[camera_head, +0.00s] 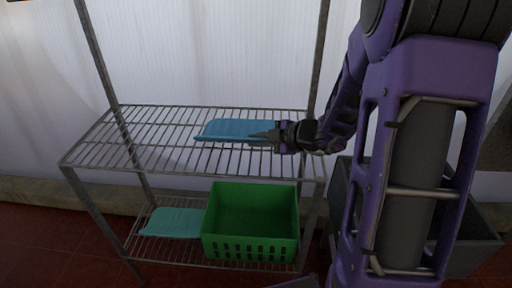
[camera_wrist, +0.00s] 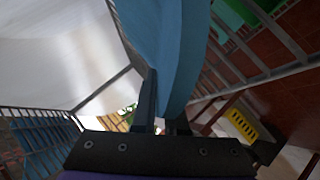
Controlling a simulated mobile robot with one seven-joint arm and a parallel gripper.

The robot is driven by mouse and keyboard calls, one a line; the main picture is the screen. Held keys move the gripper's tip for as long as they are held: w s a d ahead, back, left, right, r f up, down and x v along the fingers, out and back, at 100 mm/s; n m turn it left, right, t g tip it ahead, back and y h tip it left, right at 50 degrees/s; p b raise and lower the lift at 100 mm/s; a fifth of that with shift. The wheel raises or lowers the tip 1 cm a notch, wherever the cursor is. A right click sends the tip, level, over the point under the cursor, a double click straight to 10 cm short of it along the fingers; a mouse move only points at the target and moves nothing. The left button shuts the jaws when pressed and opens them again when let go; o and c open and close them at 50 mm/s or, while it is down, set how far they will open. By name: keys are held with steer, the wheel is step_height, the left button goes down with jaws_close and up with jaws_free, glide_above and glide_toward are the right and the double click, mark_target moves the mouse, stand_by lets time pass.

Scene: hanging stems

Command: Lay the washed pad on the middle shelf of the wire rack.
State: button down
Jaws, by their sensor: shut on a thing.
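The blue pad (camera_head: 236,129) is over the middle shelf (camera_head: 140,140) of the wire rack, toward its right half. It looks nearly level in the head view; I cannot tell whether it touches the wires. My gripper (camera_head: 264,136) comes in from the right and is shut on the pad's right end. In the wrist view the pad (camera_wrist: 172,50) stretches away from between the fingers of my gripper (camera_wrist: 162,115). The pad's gripped end is partly hidden by the fingers.
The bottom shelf holds a teal pad (camera_head: 173,222) at left and a green basket (camera_head: 250,248) at right. A dark grey crate (camera_head: 478,235) stands right of the rack, partly behind my arm. The middle shelf's left part is bare. Rack posts rise at the back corners.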

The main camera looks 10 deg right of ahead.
steer(key=shift+f, duration=0.55)
steer(key=shift+f, duration=0.15)
steer(key=c, duration=1)
jaws_free()
steer(key=shift+o, duration=0.2)
steer(key=shift+s+d+r, duration=0.1)
steer(key=shift+r, duration=0.2)
steer(key=p+v, duration=0.3)
steer(key=v, duration=0.8)
steer(key=shift+s+r+p, duration=0.15)
steer(key=shift+s+p, duration=0.1)
steer(key=shift+p, duration=0.1)
steer(key=shift+d, duration=0.1)
